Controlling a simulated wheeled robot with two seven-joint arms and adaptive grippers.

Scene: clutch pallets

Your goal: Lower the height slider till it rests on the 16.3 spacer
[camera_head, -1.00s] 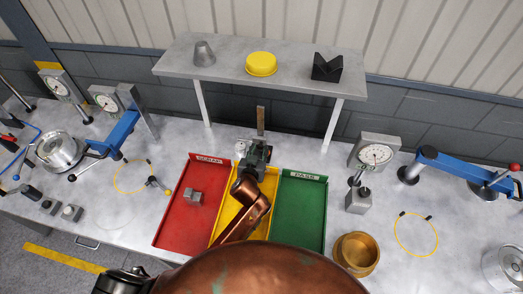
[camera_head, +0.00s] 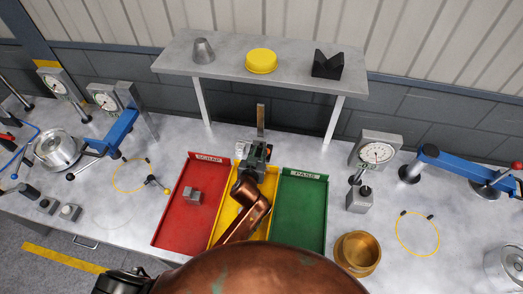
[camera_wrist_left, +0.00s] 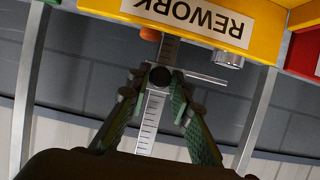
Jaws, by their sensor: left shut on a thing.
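The height gauge has an upright graduated column (camera_head: 261,118) standing behind the yellow tray. In the left wrist view the graduated scale (camera_wrist_left: 149,125) runs between my fingers. My left gripper (camera_head: 258,153) is at the column just above the tray's back edge. In the left wrist view its green-padded fingers (camera_wrist_left: 162,92) are closed around the height slider, whose dark round knob (camera_wrist_left: 160,76) shows between them. A thin bar sticks out sideways from there. A small silver cylinder (camera_wrist_left: 228,59), possibly the spacer, sits beside the REWORK label. I cannot read a size on it or tell the slider's gap to it.
Red SCRAP (camera_head: 162,235), yellow REWORK (camera_head: 222,222) and green PASS (camera_head: 300,215) trays stand in front of the gauge. A grey block (camera_head: 192,196) lies in the red one. A raised shelf (camera_head: 225,66) stands behind. A dial gauge (camera_head: 376,153) and brass cup (camera_head: 357,253) are right.

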